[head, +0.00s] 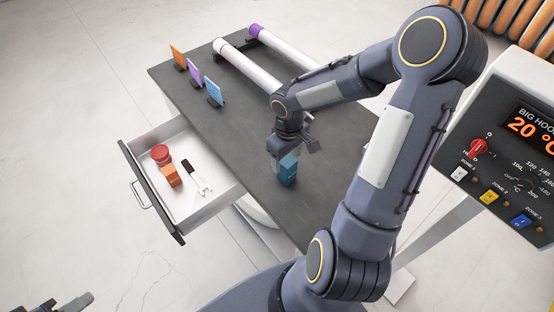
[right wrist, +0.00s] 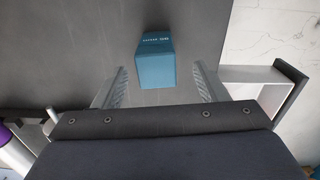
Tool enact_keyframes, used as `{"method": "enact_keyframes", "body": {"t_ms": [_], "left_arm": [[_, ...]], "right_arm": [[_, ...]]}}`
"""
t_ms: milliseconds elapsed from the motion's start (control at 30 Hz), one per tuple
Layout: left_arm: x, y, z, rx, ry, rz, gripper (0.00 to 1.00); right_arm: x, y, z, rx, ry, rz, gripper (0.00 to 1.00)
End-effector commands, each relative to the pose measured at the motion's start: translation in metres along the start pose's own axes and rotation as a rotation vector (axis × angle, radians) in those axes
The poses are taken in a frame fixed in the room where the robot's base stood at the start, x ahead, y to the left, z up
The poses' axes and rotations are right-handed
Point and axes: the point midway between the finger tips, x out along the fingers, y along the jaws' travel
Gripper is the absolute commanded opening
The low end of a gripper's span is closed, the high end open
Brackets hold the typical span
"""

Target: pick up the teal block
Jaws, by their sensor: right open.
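The teal block (head: 288,170) stands upright on the dark tabletop near its front right part. It also shows in the right wrist view (right wrist: 157,65), centred between the two finger lines. My right gripper (head: 280,158) is open and empty, just left of and above the block in the head view. In the right wrist view my right gripper (right wrist: 163,80) has a finger on each side of the block, with gaps on both sides. A part of my left gripper (head: 62,302) shows at the bottom left edge, far from the block; its jaws are unclear.
An open white drawer (head: 215,200) holds a red object (head: 160,154), an orange block (head: 172,176) and a small black-and-white tool (head: 196,178). White rolls (head: 248,66) and small upright cards (head: 213,92) stand on the table's far part. A control panel (head: 505,150) is at right.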

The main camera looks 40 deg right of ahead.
Motion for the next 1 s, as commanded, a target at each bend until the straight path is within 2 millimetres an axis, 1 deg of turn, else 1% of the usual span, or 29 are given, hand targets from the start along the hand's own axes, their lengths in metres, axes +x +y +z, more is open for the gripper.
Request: {"method": "enact_keyframes", "body": {"t_ms": [333, 500, 600, 700, 867, 900, 1000], "left_arm": [[-0.003, 0.001, -0.001, 0.0, -0.001, 0.0, 0.36], [-0.006, 0.003, -0.003, 0.0, 0.0, 0.0, 0.36], [-0.006, 0.003, -0.003, 0.0, 0.0, 0.0, 0.36], [-0.006, 0.003, -0.003, 0.0, 0.0, 0.0, 0.36], [-0.006, 0.003, -0.003, 0.0, 0.0, 0.0, 0.36], [-0.006, 0.003, -0.003, 0.0, 0.0, 0.0, 0.36], [-0.006, 0.003, -0.003, 0.0, 0.0, 0.0, 0.36]], "right_arm": [[0.038, 0.002, -0.001, -0.003, -0.005, -0.006, 0.66], [0.065, 0.005, -0.001, -0.004, -0.006, -0.007, 0.66], [0.075, 0.005, -0.002, -0.004, -0.004, -0.005, 0.66], [0.079, 0.005, -0.002, -0.002, -0.003, -0.004, 0.66], [0.079, 0.005, -0.002, -0.003, -0.002, -0.003, 0.66], [0.079, 0.005, -0.002, -0.003, -0.002, -0.003, 0.65], [0.079, 0.005, -0.002, -0.003, -0.002, -0.003, 0.52]]}}
